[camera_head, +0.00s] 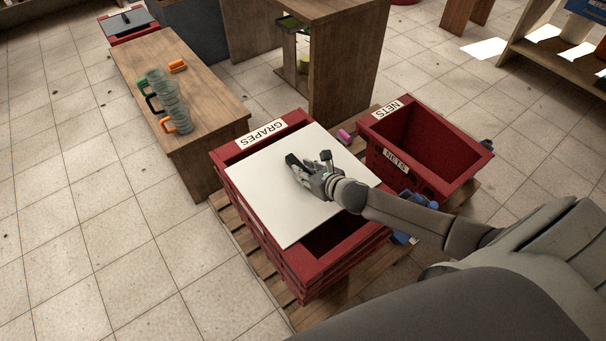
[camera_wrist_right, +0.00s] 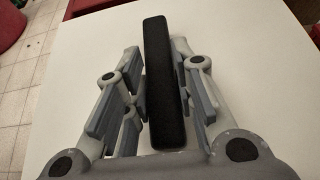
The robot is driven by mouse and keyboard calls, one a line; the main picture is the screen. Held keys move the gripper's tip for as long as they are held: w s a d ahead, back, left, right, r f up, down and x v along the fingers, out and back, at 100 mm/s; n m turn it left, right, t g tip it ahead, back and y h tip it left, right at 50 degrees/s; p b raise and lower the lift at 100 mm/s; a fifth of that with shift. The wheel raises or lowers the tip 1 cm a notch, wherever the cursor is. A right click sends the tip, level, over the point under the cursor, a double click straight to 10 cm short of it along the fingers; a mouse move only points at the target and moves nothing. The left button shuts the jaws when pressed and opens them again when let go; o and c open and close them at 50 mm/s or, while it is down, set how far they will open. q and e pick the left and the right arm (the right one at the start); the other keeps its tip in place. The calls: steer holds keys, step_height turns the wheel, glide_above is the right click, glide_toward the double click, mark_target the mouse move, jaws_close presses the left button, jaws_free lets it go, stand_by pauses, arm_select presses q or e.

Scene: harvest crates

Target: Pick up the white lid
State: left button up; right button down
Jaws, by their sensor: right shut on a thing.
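The white lid (camera_head: 272,199) is a flat square panel lying askew over the red crate marked GRAPES (camera_head: 334,274). It leaves part of the crate's near side uncovered. In the right wrist view the lid (camera_wrist_right: 247,60) fills most of the picture, with a black upright handle (camera_wrist_right: 162,85) on it. My right gripper (camera_head: 302,168) is over the middle of the lid. In the wrist view its fingers (camera_wrist_right: 160,105) stand on both sides of the handle and are shut on it. My left gripper is not in view.
An empty red crate marked NETS (camera_head: 434,128) stands to the right on the same wooden pallet (camera_head: 229,215). A wooden cabinet (camera_head: 345,70) stands behind. Tiled floor is free at the left.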

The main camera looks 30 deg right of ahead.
steer(key=shift+r, duration=0.2)
steer(key=shift+r, duration=0.65)
steer(key=w+d+r, duration=0.2)
steer(key=d+r, duration=0.9)
steer(key=d, duration=0.3)
steer(key=shift+w+r, duration=0.2)
steer(key=shift+w, duration=0.1)
steer(key=shift+a, duration=0.15)
